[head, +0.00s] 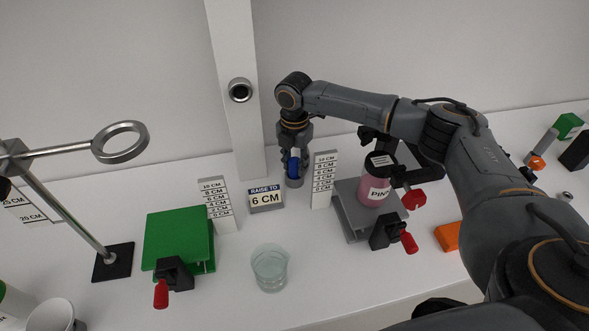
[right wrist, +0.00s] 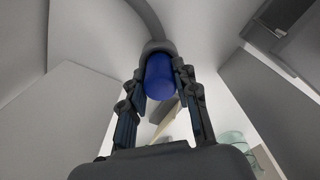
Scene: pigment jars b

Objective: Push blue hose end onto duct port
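My right gripper (head: 293,163) points down at the back of the bench, just right of the wall column. Its fingers are closed on the blue hose end (head: 292,168). In the right wrist view the blue hose end (right wrist: 160,76) sits between the fingers (right wrist: 160,85), with the grey hose (right wrist: 146,20) running from it. The duct port (head: 240,90), a metal ring with a dark opening, is on the white column, above and to the left of the hose end and apart from it. My left gripper is not in view.
A "6 CM" sign (head: 265,199) and a scale card (head: 324,180) stand near the gripper. A grey lift platform (head: 352,219) carries a pink jar (head: 374,190) under my right arm. A green platform (head: 179,238), ring stand (head: 120,142) and glass beaker (head: 270,270) are left and in front.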

